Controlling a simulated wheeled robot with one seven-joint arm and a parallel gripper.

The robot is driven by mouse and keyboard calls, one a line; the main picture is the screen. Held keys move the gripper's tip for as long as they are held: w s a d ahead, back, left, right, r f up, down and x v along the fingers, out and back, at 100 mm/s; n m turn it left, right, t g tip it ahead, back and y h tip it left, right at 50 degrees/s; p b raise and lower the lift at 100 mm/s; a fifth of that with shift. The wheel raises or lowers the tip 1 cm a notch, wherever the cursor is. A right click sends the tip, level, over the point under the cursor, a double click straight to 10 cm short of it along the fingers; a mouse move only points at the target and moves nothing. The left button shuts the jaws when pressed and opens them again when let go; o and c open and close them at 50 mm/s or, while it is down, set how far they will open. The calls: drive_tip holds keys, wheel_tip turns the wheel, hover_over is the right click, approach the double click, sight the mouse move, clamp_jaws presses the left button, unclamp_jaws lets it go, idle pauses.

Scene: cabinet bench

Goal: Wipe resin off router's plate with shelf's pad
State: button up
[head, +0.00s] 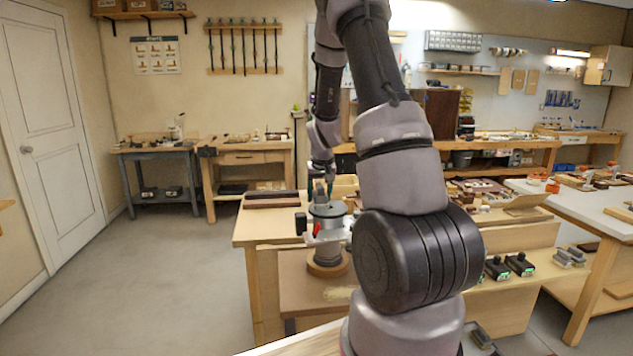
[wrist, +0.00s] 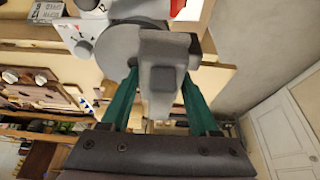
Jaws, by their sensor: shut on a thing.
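The router (head: 327,232) stands upside down on the bench, its round dark plate (head: 328,209) facing up. My gripper (head: 319,188) is right above the plate, partly behind my arm. In the wrist view my gripper (wrist: 160,78) has its two teal fingers shut on a grey block-shaped pad (wrist: 162,48). The pad covers part of the round grey plate (wrist: 95,47) in that view. I cannot tell whether it touches the plate. No resin can be made out; the pad's working face is hidden.
The router rests on a round wooden base (head: 327,266) on the lower bench step. A dark red-brown block (head: 272,199) lies to its left on the wooden bench (head: 262,228). Black devices with green lights (head: 519,263) sit at the right. The floor at left is clear.

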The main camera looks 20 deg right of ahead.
sight(320, 183)
drive_tip(key=shift+r, duration=2.45)
